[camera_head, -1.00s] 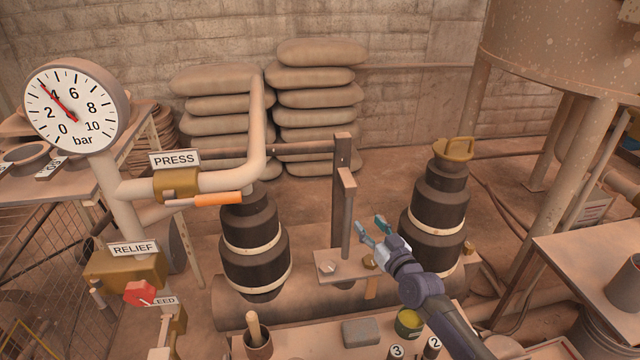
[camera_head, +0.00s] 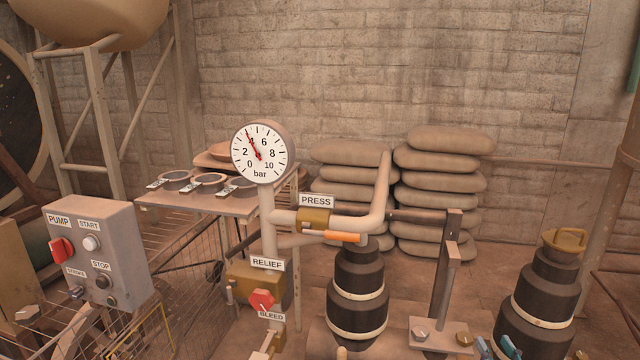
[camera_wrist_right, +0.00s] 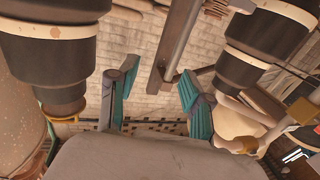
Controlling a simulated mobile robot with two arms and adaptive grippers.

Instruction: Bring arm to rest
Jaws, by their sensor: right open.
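My right gripper (camera_head: 496,346) shows only its teal fingertips at the bottom edge of the head view, in front of the right black stepped cylinder (camera_head: 535,308). In the right wrist view its two teal-padded fingers (camera_wrist_right: 158,88) stand wide apart with nothing between them. A grey upright bar (camera_wrist_right: 175,45) shows beyond the fingers there, and dark banded cylinders stand on both sides. The rest of my right arm is out of the head view. My left gripper is in neither view.
The gauge (camera_head: 262,153) reads about 4 bar. Left of the right gripper are the orange-handled PRESS valve (camera_head: 313,218), the red RELEASE-side RELIEF knob (camera_head: 261,300) and the left black cylinder (camera_head: 357,300). The pump box (camera_head: 98,255) stands far left. Stacked sacks (camera_head: 440,185) are behind.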

